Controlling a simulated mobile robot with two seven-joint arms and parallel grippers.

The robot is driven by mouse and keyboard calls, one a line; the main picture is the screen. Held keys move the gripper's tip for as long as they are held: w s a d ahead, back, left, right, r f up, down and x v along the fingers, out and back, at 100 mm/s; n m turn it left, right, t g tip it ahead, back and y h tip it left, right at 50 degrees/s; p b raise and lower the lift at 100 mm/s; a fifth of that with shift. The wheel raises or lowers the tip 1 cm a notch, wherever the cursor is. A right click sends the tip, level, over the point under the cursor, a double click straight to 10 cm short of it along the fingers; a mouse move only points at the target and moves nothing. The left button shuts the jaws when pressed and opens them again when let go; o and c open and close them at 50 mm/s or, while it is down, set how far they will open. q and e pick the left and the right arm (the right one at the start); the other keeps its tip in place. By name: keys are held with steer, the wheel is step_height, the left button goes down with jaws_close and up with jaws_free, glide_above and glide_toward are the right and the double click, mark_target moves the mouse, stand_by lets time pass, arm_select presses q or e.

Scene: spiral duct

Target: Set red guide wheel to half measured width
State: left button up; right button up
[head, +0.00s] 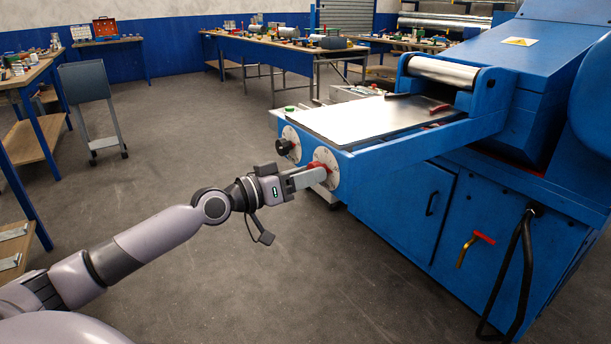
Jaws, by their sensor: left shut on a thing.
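The red guide wheel (318,166) sits on a round pale dial plate (331,180) at the front end of the blue machine (395,160). My left gripper (317,175) is at the wheel and shut on it; its fingers hide part of the wheel and of the dial. A black knob (284,147) on a second pale dial is just left of it. The dial marks are too small to read. My right gripper is not in view.
A flat metal sheet (365,116) lies on the machine's bed below a steel roller (443,72). A red-handled valve (484,238) and a black hose (512,262) are on the machine's side. Workbenches (275,50) stand behind.

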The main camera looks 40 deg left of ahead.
arm_select(q)
steer(key=shift+n, duration=0.6)
steer(key=o, duration=1)
steer(key=shift+o, duration=0.2)
steer(key=b+v, duration=0.3)
steer(key=v, duration=0.4)
steer(key=shift+b, duration=0.3)
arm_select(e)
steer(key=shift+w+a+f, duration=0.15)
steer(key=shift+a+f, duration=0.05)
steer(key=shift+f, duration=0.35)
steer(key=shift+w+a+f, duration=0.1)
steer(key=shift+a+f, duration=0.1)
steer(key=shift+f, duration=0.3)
